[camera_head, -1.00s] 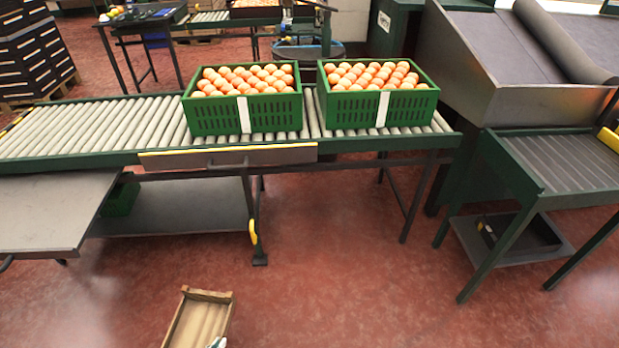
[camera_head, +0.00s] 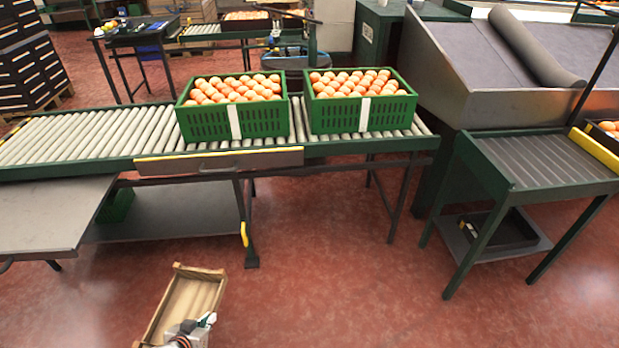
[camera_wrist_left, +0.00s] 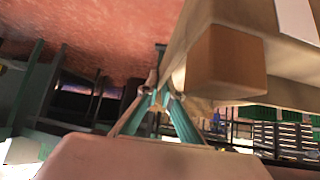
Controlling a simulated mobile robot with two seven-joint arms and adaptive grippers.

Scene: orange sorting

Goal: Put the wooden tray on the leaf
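The wooden tray (camera_head: 186,298) is a shallow light-brown box with a raised rim, low in the head view in front of the conveyor, and looks empty. My left gripper (camera_head: 207,321) is at its near right side. In the left wrist view the gripper's fingers (camera_wrist_left: 163,92) close on the edge of the tray (camera_wrist_left: 225,65), beside a corner block. The tray appears held above the red floor. A flat grey leaf (camera_head: 50,212) sticks out from the conveyor's front at the left, with nothing on it. My right gripper is not in view.
Two green crates (camera_head: 207,122) (camera_head: 335,115) full of oranges stand on the roller conveyor (camera_head: 85,135). A green-framed side table (camera_head: 540,163) stands at the right. The red floor ahead is clear.

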